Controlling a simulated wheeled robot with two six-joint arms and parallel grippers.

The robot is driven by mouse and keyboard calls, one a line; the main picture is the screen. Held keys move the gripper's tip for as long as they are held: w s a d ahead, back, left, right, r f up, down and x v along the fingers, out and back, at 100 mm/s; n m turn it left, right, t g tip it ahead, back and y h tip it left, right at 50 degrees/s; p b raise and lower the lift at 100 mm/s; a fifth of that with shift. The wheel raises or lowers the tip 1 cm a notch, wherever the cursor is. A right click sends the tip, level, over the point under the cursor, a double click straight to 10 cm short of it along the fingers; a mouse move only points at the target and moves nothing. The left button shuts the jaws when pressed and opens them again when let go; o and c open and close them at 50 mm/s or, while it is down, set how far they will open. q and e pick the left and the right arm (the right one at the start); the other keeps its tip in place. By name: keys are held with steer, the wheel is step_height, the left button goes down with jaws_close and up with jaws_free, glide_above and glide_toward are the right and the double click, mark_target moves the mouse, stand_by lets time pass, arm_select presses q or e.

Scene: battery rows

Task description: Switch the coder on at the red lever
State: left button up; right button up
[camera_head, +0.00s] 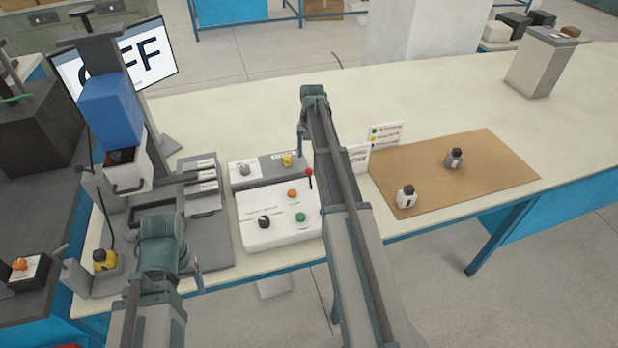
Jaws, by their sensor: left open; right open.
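The red lever (309,173) has a red ball knob on a thin stem at the right back of the white control box (255,232). The stem looks nearly upright. The coder (112,110), a grey machine with a blue upper part, stands at the left. Its screen (150,58) reads OFF, with the first letter partly hidden by the column. My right gripper (304,130) is open, beyond the lever in the picture; its arm passes close to the lever's right side. My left gripper (170,250) is open over the front of the coder's base. Its fingertips are hard to make out.
The white box carries orange, green and black controls. Behind it, a grey panel (270,167) has a dial and yellow button. A brown mat (490,165) with two small bottles lies to the right, with small signs (386,134) at its back left. The back table is mostly clear.

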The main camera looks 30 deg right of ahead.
mark_target(309, 169)
step_height(309, 169, down, 9)
steer(key=b, duration=0.8)
steer(key=shift+w+a+f, duration=0.1)
steer(key=shift+f, duration=0.05)
jaws_close()
stand_by(0.9)
